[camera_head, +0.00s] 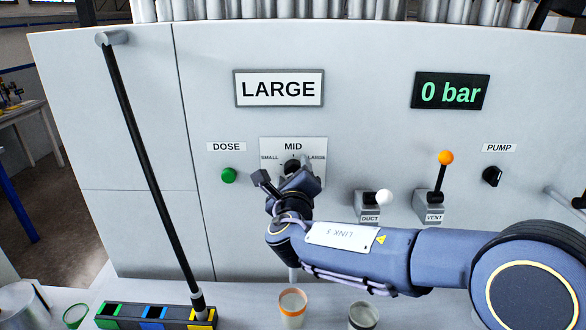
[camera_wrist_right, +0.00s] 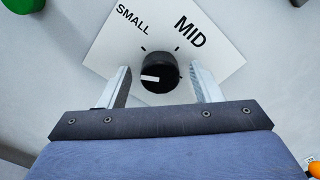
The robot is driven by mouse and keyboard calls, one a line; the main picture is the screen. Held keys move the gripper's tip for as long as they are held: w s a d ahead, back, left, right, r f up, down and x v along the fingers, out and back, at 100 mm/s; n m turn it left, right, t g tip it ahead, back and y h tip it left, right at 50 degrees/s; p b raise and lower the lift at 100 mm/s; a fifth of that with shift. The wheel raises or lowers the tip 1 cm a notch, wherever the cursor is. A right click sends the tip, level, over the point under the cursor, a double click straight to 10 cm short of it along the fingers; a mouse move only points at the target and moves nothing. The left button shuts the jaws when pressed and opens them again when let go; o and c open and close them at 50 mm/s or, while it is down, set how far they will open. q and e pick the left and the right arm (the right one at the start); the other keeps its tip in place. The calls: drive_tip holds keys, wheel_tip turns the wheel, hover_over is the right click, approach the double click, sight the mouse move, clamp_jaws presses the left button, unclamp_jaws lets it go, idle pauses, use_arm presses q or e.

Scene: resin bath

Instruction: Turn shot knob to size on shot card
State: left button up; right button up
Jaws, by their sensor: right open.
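The shot card (camera_head: 279,88) is a framed sign reading LARGE on the grey panel. Below it, the black shot knob (camera_head: 292,165) sits on a white plate (camera_head: 316,148) marked SMALL, MID and LARGE. My right gripper (camera_head: 287,184) is in front of the knob and hides much of it. In the right wrist view the open fingers (camera_wrist_right: 162,87) stand on either side of the knob (camera_wrist_right: 160,68), with gaps visible. The knob's white mark (camera_wrist_right: 150,79) points left in that view, on the SMALL side. LARGE is out of that view. My left gripper is not in view.
A green DOSE button (camera_head: 228,175) is left of the plate. DUCT (camera_head: 370,203) and VENT (camera_head: 430,206) levers are to the right, below a 0 bar display (camera_head: 450,92). A black PUMP knob (camera_head: 492,176) is farther right. Cups (camera_head: 292,309) stand on the bench below.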

drive_tip(key=shift+w, duration=0.3)
